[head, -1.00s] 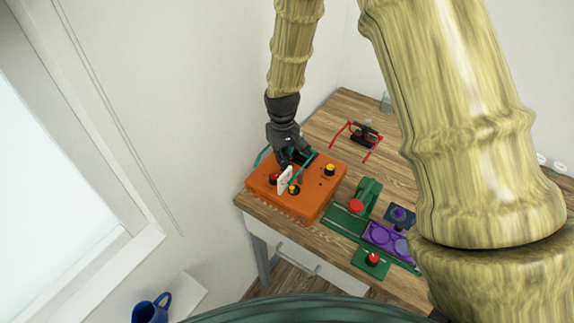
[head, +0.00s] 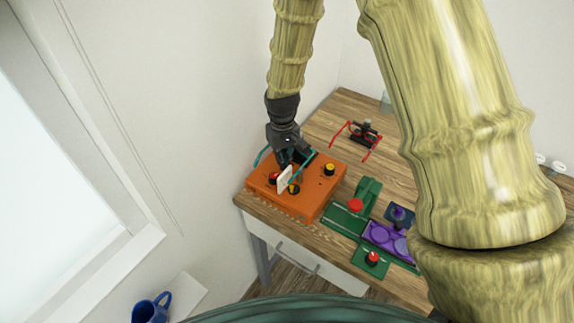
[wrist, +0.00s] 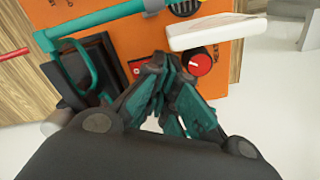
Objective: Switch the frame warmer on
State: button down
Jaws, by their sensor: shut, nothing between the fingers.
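The frame warmer is an orange box (head: 313,191) at the near left corner of the desk. Its top carries a red knob (wrist: 198,64), yellow-capped black knobs (head: 329,170) and a dark opening (wrist: 103,65). A small red switch (wrist: 138,68) shows in the wrist view, partly hidden behind my fingers; whether it is on cannot be told. Teal glasses (head: 302,167) lie over the box and its opening. A white tag (head: 285,180) stands up beside the red knob. My gripper (wrist: 163,62) is shut and empty, its tips over the box beside the switch; contact is unclear.
Red-framed glasses on a black holder (head: 364,133) stand farther back. A green device (head: 367,192), a purple tray (head: 379,235) and a red button on a green base (head: 372,259) lie to the right. A wall is close on the left. A blue mug (head: 150,309) is below.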

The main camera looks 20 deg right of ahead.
jog(key=shift+f+b, duration=0.4)
jog(key=shift+f, duration=0.55)
dwell(0.8)
notch_tip(320, 180, up, 7)
jog(key=p, duration=0.5)
dwell(0.6)
dwell(0.4)
